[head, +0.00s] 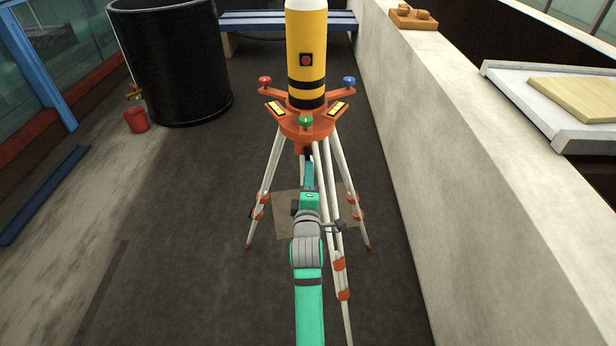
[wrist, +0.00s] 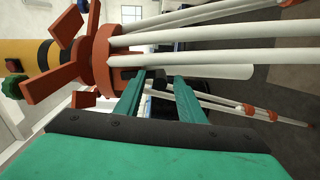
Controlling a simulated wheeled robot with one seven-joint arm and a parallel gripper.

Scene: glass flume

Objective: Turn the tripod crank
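The tripod (head: 305,125) has an orange head, white legs with orange clamps, and a yellow-and-black cylinder on top. Three coloured knobs, red, green and blue, sit on its head arms. In the wrist view the tripod head (wrist: 100,58) appears sideways at the left. My gripper (wrist: 159,76) has its two teal fingers apart, with the tips just under the head beside the white central tube. A small dark part shows between the fingertips; I cannot tell whether it is the crank or whether the fingers touch it. In the head view my gripper is largely hidden below the tripod head.
A concrete wall (head: 440,150) runs along the right, close to the tripod. A blue bench (head: 285,20) is behind. The dark floor at left is mostly clear.

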